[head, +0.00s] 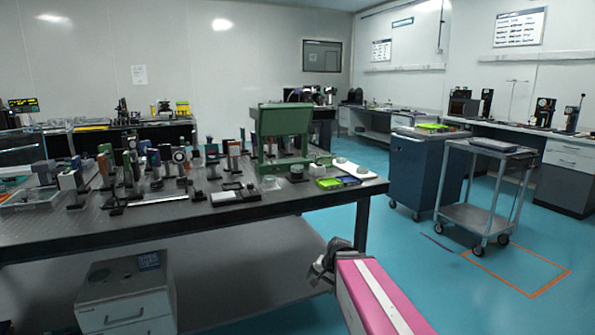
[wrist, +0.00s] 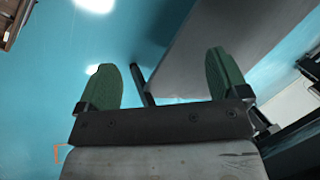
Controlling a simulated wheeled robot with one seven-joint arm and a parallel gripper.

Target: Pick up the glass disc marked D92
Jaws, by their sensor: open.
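I cannot make out a glass disc marked D92 in either view; no marking is readable at this distance. Several small optical parts and mounts stand on the dark optical table (head: 250,212) at the left in the head view. My gripper (head: 325,262) is in front of the table's right end, below its top, apart from everything on it. In the wrist view my gripper (wrist: 165,78) shows two green finger pads spread wide, with nothing between them but blue floor and a grey surface behind.
A green press-like frame (head: 283,120) stands on the table, with a yellow-green box (head: 329,183) near its right corner. A blue cabinet (head: 424,170) and a grey trolley (head: 468,215) stand at the right. Blue floor (head: 405,250) is open between table and trolley.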

